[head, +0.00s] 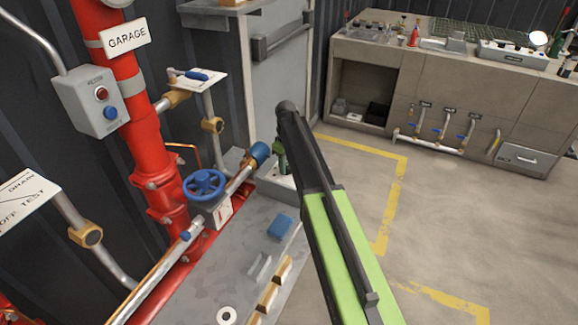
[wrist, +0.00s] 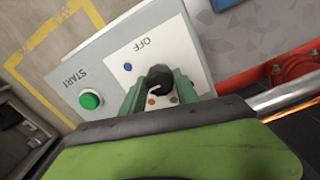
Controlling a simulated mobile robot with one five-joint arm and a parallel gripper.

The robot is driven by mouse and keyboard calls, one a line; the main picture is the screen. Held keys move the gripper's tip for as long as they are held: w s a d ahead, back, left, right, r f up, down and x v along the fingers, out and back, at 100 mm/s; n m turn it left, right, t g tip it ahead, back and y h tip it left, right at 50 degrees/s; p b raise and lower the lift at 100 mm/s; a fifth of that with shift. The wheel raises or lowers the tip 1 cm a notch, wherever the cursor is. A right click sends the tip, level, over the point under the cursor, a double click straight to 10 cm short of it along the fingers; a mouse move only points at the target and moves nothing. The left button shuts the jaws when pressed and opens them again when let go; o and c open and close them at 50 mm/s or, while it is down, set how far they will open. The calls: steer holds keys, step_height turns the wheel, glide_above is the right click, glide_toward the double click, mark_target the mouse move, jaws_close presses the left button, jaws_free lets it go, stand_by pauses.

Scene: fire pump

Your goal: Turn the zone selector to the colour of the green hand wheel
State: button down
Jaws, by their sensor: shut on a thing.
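The zone selector is a black knob (wrist: 160,78) on a pale grey box (wrist: 112,62), which shows upside down in the wrist view with "OFF" and "START" lettering. A blue dot (wrist: 127,67), an orange dot (wrist: 151,101) and a pale grey dot lie around the knob. My gripper (wrist: 159,92) has its green fingers shut on the knob; I cannot tell which dot its mark points at. In the head view my gripper (head: 281,158) is over the box (head: 276,183), partly hiding it. I see no green hand wheel; the hand wheel in view (head: 204,186) is blue.
A green START button (wrist: 90,99) is beside the knob. A red riser pipe (head: 130,110) and a grey control box (head: 92,101) stand at left. A blue block (head: 280,227) lies on the grey bench. A workbench (head: 450,100) stands at the back; the floor before it is clear.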

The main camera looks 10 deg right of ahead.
mark_target(287, 166)
steer(key=shift+s, duration=0.15)
steer(key=c, duration=1)
jaws_free()
steer(key=shift+o, duration=0.5)
steer(key=shift+r, duration=0.1)
step_height(287, 166, up, 17)
steer(key=p, duration=1.7)
steer(key=shift+r, duration=0.15)
